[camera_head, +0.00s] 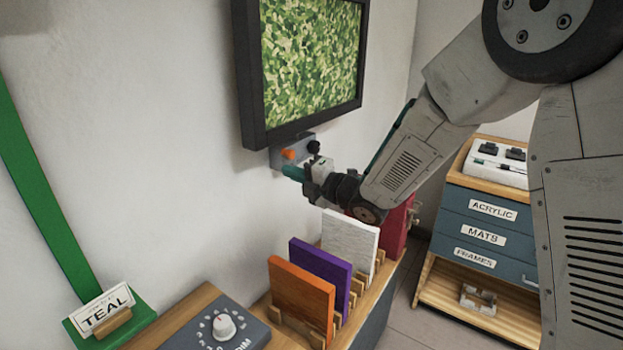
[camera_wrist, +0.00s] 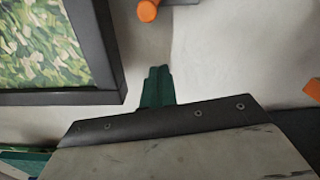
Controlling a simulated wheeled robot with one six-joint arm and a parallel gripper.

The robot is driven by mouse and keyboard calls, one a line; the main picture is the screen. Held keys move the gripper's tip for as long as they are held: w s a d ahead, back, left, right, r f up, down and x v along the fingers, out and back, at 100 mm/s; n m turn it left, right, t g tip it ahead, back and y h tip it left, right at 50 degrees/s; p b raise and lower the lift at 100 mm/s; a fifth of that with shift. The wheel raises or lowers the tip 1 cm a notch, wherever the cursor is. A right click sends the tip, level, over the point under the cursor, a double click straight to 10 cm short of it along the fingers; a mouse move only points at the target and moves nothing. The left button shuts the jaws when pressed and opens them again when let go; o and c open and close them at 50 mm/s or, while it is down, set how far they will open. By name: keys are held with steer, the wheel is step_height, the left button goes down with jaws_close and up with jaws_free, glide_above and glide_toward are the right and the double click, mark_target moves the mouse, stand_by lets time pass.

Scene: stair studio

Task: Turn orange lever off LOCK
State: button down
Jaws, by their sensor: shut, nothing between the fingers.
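The orange lever (camera_head: 289,154) shows as a small orange end on a grey box (camera_head: 280,162) on the wall, just under the framed picture. A round orange end, apparently the same lever, shows at the top edge of the wrist view (camera_wrist: 148,10). My gripper (camera_head: 288,171) is shut and empty, its teal fingertips just below the orange end in the head view. In the wrist view the closed fingertips (camera_wrist: 158,72) point toward the orange end, with a gap between them. I cannot read a LOCK mark or tell the lever's angle.
A black knob (camera_head: 313,147) sits right of the lever. The dark picture frame (camera_head: 252,100) hangs directly above. Orange (camera_head: 302,298), purple (camera_head: 321,272) and white (camera_head: 350,240) panels stand in a rack below. A dial box (camera_head: 250,335) and drawer cabinet (camera_head: 480,215) stand nearby.

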mark_target(290, 154)
steer(key=w, duration=0.4)
steer(key=shift+w+d+r, duration=0.25)
steer(key=shift+r, duration=0.1)
steer(key=shift+d, duration=0.15)
